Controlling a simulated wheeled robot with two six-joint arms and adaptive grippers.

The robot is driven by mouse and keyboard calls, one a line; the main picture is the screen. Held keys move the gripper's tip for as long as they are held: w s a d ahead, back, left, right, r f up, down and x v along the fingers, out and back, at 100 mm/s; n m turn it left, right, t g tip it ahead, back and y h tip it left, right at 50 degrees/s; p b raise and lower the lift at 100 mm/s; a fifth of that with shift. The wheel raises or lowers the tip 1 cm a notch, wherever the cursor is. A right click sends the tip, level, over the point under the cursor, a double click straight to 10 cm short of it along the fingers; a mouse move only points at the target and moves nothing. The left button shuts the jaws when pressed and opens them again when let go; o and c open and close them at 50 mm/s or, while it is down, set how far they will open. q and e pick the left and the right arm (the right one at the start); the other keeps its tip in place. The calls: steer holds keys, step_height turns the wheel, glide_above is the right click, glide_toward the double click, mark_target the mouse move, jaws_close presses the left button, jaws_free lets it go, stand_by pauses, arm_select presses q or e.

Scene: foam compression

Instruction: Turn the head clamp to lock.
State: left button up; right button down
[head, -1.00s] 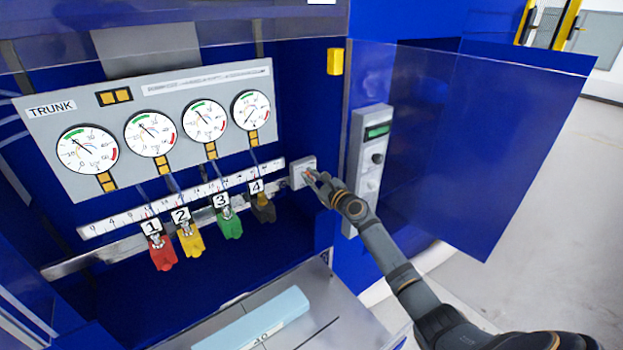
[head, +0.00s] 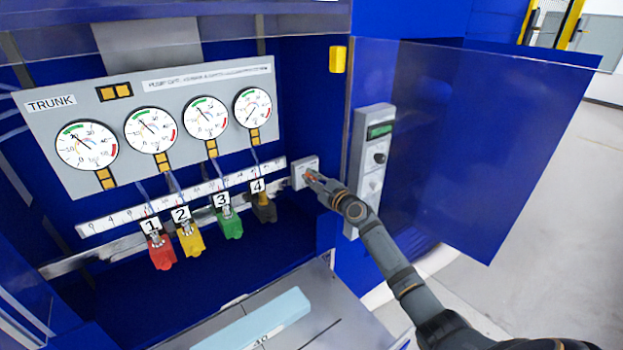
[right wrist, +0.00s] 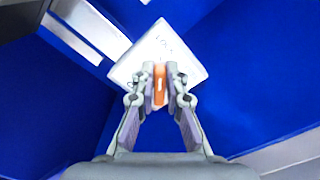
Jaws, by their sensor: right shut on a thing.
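The head clamp is a small pale square plate (head: 304,168) on the inner right wall of the blue cabinet, at the right end of the rail. In the right wrist view the plate (right wrist: 172,47) carries lettering, too blurred to read in full, and an orange handle (right wrist: 159,84). My right gripper (head: 312,177) reaches in from the lower right and is at the plate. In the right wrist view its two fingers (right wrist: 160,88) are shut on the orange handle, one on each side. My left gripper is in neither view.
Numbered clamps in red (head: 161,252), yellow (head: 191,239), green (head: 230,224) and black (head: 264,208) hang on the rail. A panel with dials (head: 150,130) is above. A control box (head: 371,165) and an open blue door (head: 470,150) stand right. A pale blue block (head: 262,322) lies below.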

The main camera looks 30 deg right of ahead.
steer(key=shift+f, duration=0.1)
steer(key=c, duration=1.4)
jaws_free()
steer(key=s, duration=0.5)
steer(key=s+d, duration=0.1)
steer(key=s, duration=0.1)
steer(key=shift+s, duration=0.25)
